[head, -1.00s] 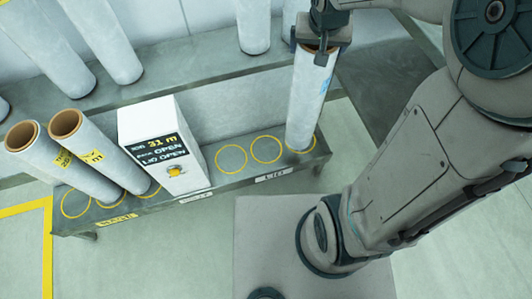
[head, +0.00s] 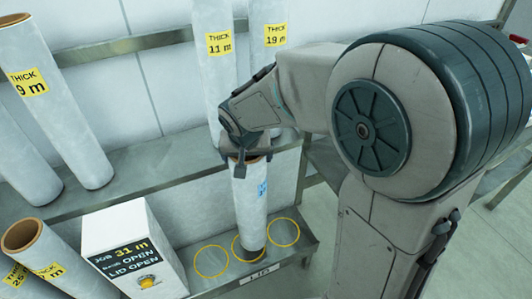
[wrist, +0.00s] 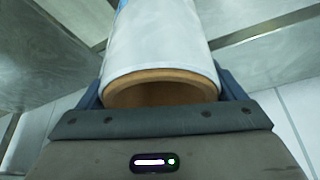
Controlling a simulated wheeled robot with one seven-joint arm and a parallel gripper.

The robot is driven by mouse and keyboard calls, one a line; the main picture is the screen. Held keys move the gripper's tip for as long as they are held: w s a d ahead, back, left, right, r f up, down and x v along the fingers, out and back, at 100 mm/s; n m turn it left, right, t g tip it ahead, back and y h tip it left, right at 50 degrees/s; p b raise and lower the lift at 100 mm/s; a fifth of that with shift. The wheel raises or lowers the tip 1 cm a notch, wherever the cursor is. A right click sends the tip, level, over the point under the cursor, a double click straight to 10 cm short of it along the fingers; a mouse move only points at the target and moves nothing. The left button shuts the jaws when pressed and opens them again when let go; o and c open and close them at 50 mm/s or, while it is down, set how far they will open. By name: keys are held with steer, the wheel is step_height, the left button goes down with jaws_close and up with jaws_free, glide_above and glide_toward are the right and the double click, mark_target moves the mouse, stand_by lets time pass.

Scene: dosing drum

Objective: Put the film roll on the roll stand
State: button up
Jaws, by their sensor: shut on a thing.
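The film roll (head: 250,203) is a white tube with a brown core and a small blue mark. It stands about upright in the head view. My gripper (head: 243,160) is shut on its top end from above. In the wrist view the film roll (wrist: 160,55) lies between the fingers of my gripper (wrist: 160,92), its open core end nearest the palm. The low grey stand (head: 295,255) has yellow circles and a LID label. The roll's lower end overlaps the middle visible circle; I cannot tell if it touches the surface. The circles either side are empty.
A white box (head: 118,240) reads JOB 31 m, BASE OPEN, LID OPEN. Left of it, rolls (head: 38,250) lean together. Behind, a grey shelf (head: 150,170) holds tall rolls marked THICK, two of them (head: 219,75) close behind my gripper. A table edge stands at right.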

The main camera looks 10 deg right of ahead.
steer(key=shift+w+a+f+b, duration=0.1)
steer(key=shift+a+f+b, duration=0.25)
steer(key=shift+f, duration=0.5)
steer(key=shift+w+a+f+b, duration=0.15)
steer(key=shift+a+f+b, duration=0.15)
steer(key=shift+f, duration=0.5)
steer(key=shift+w+a+f+b, duration=0.1)
steer(key=shift+a+f+b, duration=0.25)
steer(key=shift+f, duration=0.7)
steer(key=o, duration=1.8)
steer(key=shift+s, duration=0.1)
steer(key=shift+r, duration=0.1)
